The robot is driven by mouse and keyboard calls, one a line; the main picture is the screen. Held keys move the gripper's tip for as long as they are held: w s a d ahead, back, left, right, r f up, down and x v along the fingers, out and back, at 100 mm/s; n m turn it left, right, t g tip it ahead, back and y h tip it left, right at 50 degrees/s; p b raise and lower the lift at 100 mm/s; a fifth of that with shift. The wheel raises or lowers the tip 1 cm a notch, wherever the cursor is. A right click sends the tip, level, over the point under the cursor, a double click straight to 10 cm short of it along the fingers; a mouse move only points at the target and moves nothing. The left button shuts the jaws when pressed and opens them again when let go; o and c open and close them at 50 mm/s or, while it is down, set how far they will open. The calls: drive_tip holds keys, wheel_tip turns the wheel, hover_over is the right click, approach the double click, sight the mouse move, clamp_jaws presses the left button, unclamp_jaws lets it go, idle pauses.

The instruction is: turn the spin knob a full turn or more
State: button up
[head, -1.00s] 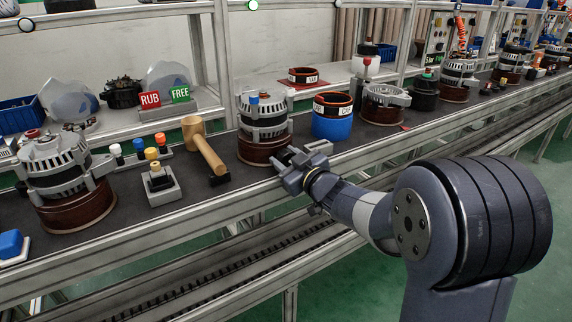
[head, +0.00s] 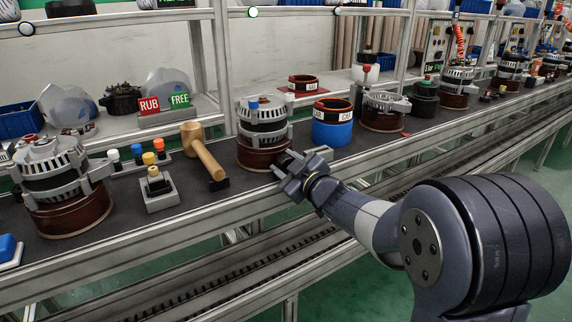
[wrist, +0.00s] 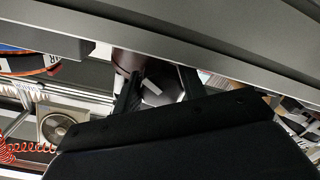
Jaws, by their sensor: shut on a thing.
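The spin knob (wrist: 163,90) is a dark round piece with a white mark on its face, between my fingers in the wrist view. My gripper (wrist: 160,88) is shut on it, with one dark finger on each side. In the head view my gripper (head: 287,166) is at the front of the red-brown round base (head: 262,153) under the middle alternator (head: 262,120). The knob is mostly hidden there by the jaws.
A wooden mallet (head: 203,152) and a small button block (head: 158,188) lie left of the base. A blue-based ring (head: 332,132) stands to its right. Another alternator (head: 55,170) is at far left. The metal rail (head: 120,255) runs along the front.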

drive_tip(key=o, duration=1)
drive_tip(key=shift+c, duration=0.2)
drive_tip(key=shift+m, duration=0.3)
